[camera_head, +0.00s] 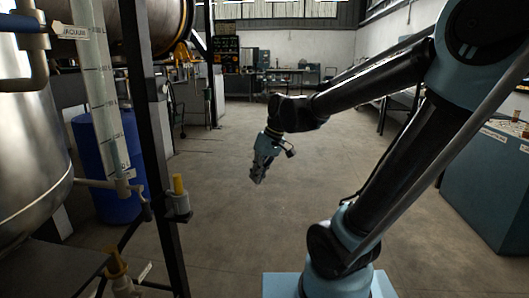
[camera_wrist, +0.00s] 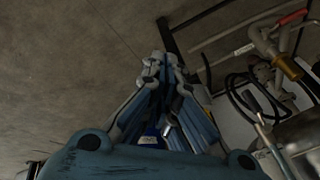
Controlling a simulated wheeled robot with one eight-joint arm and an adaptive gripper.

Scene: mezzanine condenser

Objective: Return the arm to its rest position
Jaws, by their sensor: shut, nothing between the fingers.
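My gripper (camera_head: 258,174) hangs from my bent arm near the middle of the head view, pointing down over open concrete floor. It touches nothing there. In the wrist view my gripper (camera_wrist: 160,62) shows its fingers closed together at the tips, with nothing between them. My arm rises from its light blue mount at the bottom of the head view, bends at the upper right and reaches back toward the middle.
At left stand a steel vessel (camera_head: 30,140), a graduated sight tube (camera_head: 100,95), a black post (camera_head: 150,150) with a yellow-topped valve (camera_head: 179,195), and a blue drum (camera_head: 88,170). A teal cabinet (camera_head: 490,190) is at right. The middle floor (camera_head: 225,225) is clear.

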